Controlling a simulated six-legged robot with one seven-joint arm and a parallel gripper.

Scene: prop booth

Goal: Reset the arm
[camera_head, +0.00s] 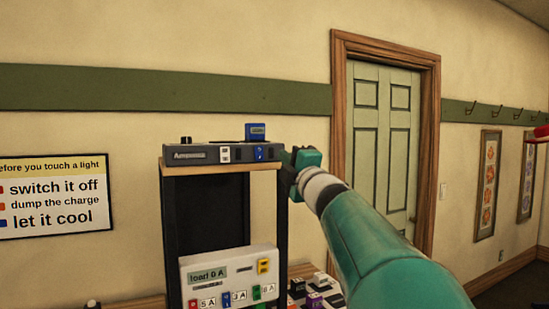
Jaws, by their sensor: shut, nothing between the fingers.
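My teal arm reaches in from the lower right. My gripper (287,157) is at its far end, small and partly hidden by my own wrist. It is shut with nothing held. In the picture it sits at the right end of a grey device marked "Ampmeter" or similar (205,154), on top of a dark rack (282,215). I cannot tell whether it touches the device or the rack.
A small blue meter (256,131) stands on the grey device. A white load panel (213,275) sits lower in the rack. Several small blocks (318,285) lie right of it. A closed green door (380,130) and wall sign (55,196) are behind.

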